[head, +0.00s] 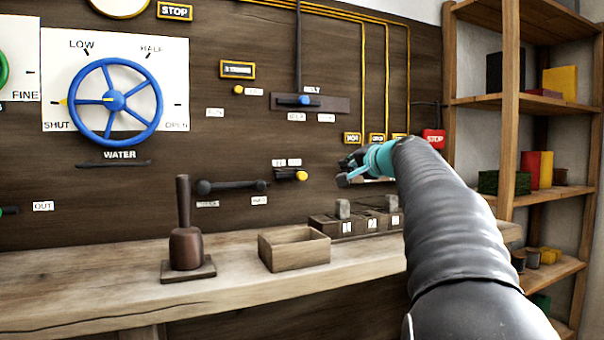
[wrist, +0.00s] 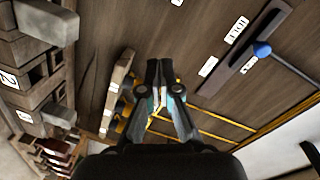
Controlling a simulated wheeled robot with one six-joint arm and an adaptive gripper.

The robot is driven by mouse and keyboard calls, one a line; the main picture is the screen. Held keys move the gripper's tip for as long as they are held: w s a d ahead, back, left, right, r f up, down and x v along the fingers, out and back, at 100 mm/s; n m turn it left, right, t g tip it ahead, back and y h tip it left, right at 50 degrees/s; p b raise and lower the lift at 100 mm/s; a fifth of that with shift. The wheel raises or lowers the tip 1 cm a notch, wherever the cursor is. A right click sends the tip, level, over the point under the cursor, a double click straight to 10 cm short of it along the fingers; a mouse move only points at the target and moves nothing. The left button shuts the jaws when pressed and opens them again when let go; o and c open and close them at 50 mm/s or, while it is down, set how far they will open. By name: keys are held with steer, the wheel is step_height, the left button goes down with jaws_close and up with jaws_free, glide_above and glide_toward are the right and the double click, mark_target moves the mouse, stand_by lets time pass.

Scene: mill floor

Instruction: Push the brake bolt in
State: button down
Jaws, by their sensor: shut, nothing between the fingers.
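No label that I can read names the brake bolt, so I cannot tell for certain which fitting it is. A short black fitting with a yellow end (head: 290,174) sits on the dark wall panel under two small labels. A green-tipped black piece (head: 8,211) shows at the far left edge, beside a label reading OUT (head: 43,206). My gripper (head: 345,180) is in front of the panel, right of the yellow-ended fitting and apart from it. In the wrist view my gripper (wrist: 160,62) has its fingers together and empty.
A blue-knobbed slider (head: 304,100) and a dark bar handle (head: 231,186) are on the panel. A blue handwheel (head: 115,101) is at left. The bench (head: 100,288) holds a wooden box (head: 294,250) and a brown mallet-like piece (head: 185,235). Shelves (head: 540,103) stand right.

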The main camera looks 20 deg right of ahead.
mark_target(292, 176)
steer(key=shift+w+a+r, duration=0.1)
steer(key=shift+w+a, duration=0.2)
steer(key=shift+w, duration=0.05)
steer(key=w+a+f+p, duration=0.1)
steer(key=w+a, duration=0.1)
steer(key=w, duration=0.3)
steer(key=w+a+f+p, duration=0.1)
steer(key=w+f, duration=0.1)
steer(key=w, duration=0.3)
steer(key=shift+a, duration=0.4)
steer(key=shift+w, duration=0.1)
